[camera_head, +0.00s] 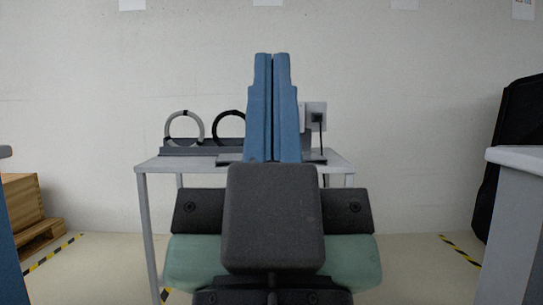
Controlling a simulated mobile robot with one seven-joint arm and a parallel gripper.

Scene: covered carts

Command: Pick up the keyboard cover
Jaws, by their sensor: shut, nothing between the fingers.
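My gripper (272,57) points up in the middle of the head view, its two blue fingers pressed together with only a thin dark seam between them. It is empty. It stands in front of a grey table (149,166) by the wall and hides the middle of it. A dark flat thing (228,158) lies on the table and shows on both sides of the fingers; most of it is hidden, so I cannot tell whether it is the keyboard cover. I cannot make out a keyboard cover for certain anywhere else.
A white cable coil (185,128) and a black cable coil (229,125) stand upright at the table's back left. A white socket box (316,114) with a dark cable is right of my fingers. Grey furniture (518,215) flanks the right. Wooden pallets (28,212) are far left.

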